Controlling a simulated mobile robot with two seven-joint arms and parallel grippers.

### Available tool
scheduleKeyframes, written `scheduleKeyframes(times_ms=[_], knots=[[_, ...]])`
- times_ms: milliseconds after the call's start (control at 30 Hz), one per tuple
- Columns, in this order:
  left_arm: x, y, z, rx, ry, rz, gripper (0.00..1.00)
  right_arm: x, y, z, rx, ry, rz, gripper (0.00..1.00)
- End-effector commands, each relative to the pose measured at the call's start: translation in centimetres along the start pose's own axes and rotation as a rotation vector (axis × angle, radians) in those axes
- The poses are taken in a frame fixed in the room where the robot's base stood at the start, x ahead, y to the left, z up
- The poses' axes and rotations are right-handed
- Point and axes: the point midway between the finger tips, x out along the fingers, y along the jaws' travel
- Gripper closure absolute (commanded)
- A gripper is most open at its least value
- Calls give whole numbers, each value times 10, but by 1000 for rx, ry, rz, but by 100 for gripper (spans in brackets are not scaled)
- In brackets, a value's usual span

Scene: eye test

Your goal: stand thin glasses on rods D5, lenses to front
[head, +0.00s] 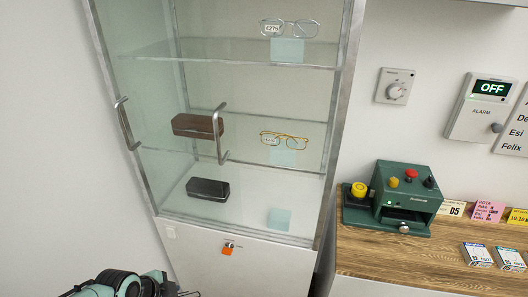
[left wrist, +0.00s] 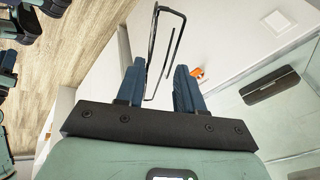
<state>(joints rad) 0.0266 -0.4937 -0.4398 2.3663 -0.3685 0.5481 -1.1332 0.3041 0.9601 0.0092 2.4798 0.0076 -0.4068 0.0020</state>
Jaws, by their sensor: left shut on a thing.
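Thin black-framed glasses (left wrist: 151,50) are in my left gripper (left wrist: 160,74), between its two blue fingers in the left wrist view. They stick out beyond the fingertips; which way the lenses face I cannot tell. In the head view my left arm is at the bottom left edge, with a thin dark line (head: 189,293) beside it, perhaps part of these glasses. The glass cabinet (head: 346,60) holds clear-framed glasses (head: 289,28) on top and yellow-framed glasses (head: 284,140) in the middle. A pale teal square (head: 279,219) at the bottom has no glasses above it. I cannot make out rods or a D5 label.
A brown case (head: 197,126) and a black case (head: 208,189) are inside the cabinet. Metal handles (head: 220,135) stick out from its glass. An orange tag (head: 227,252) hangs at a lock below. A green machine (head: 405,198) stands on the wooden counter (head: 375,257) at right.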

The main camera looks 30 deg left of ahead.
Motion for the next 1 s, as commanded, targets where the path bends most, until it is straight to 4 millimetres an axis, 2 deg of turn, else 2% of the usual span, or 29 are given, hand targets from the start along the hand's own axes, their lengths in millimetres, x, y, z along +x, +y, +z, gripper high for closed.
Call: scheduleKeyframes(times_ms=[200,567,667,800,1000], knots=[[23,-14,-33,-153,-54,-46,100,-14,-4,2,0,-5,0,71],[57,-24,-92,-361,-122,-111,100,-31,-10,3,-1,-10,1,71],[68,-24,-117,-428,-145,-134,100,-38,-13,3,-1,-11,1,71],[87,-21,-164,-541,-181,-174,100,-51,-17,2,-2,-12,0,71],[110,-5,-222,-670,-219,-212,100,-65,-23,1,-4,-12,0,71]])
